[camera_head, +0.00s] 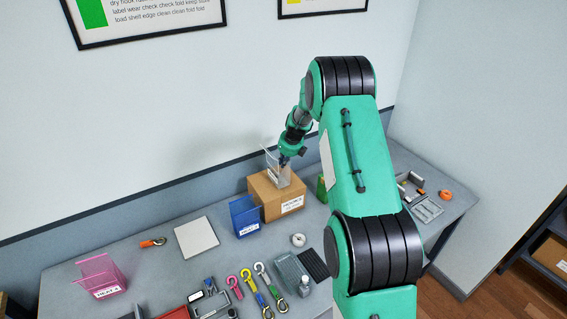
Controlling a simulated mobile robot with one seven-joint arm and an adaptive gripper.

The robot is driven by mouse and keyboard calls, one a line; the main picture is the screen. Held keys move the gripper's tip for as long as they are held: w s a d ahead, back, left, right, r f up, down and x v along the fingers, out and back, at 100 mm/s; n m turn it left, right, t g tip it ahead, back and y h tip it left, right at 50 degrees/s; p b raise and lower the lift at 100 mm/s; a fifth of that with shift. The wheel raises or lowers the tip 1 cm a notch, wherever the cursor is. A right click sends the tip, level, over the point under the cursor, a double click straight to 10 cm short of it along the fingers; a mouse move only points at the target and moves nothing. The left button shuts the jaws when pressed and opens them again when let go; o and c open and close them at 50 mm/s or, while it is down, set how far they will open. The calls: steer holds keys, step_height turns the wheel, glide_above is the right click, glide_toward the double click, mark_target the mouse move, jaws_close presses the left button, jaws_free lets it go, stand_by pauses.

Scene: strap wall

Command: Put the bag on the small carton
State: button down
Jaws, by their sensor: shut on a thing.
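The small carton (258,189) is a brown box with a white label on its front, standing on the workbench near the wall. A pale, see-through bag (271,165) with a raised back edge is at the carton's top. My gripper (284,162) is shut on the bag at its upper part. The bag looks upright. Its base overlaps the carton's top in the picture, and I cannot tell if it rests there or hangs just above. The fingertips are small and partly hidden.
A blue labelled holder (244,216) stands just left of the carton, and a green item (322,190) just right. A pink holder (101,277) and a white plate (196,238) are further left. Several hooks and tools lie in front. My arm hides the bench's right middle.

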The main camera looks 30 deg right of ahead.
steer(key=c, duration=1.9)
jaws_free()
steer(key=shift+c, duration=0.2)
steer(key=v, duration=1.2)
steer(key=shift+s+a+r, duration=0.1)
steer(key=shift+r, duration=0.05)
